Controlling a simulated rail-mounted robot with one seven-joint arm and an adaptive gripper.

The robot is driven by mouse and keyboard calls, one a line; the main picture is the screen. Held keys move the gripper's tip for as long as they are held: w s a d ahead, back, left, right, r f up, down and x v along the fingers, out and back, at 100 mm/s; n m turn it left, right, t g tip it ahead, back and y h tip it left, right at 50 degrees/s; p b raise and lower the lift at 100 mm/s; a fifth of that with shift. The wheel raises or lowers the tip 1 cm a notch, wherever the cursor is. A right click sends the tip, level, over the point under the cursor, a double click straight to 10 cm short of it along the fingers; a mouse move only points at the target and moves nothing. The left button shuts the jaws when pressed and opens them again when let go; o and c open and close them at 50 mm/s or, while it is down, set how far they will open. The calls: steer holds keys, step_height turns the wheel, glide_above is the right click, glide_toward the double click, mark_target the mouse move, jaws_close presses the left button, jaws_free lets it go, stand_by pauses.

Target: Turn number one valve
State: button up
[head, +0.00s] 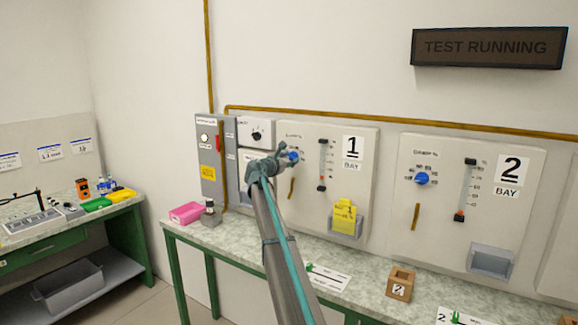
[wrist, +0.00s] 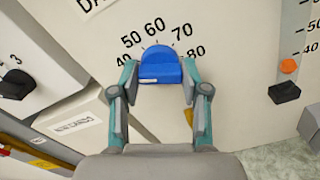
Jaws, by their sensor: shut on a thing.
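The blue valve knob (head: 292,157) of bay 1 sits on the left part of the bay 1 panel (head: 330,140). In the wrist view the blue knob (wrist: 160,66) has a printed scale around it, with 40, 50, 60, 70 and 80 readable. My gripper (head: 284,160) is at the knob, with one finger on each side of it; in the wrist view my gripper (wrist: 160,82) is shut on the knob. The knob's lower part and its pointer mark cannot be made out.
A slider (head: 322,165) and a yellow tag (head: 344,215) are on the bay 1 panel. Left of it is a small box with a black dial (head: 256,135). The bay 2 panel has its own blue knob (head: 422,178). A workbench (head: 240,240) runs below, holding a wooden block (head: 400,283).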

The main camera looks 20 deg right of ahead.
steer(key=shift+m+b, duration=0.35)
steer(key=shift+m, duration=0.15)
steer(key=o, duration=1.1)
steer(key=shift+o, duration=0.2)
steer(key=v, duration=1.2)
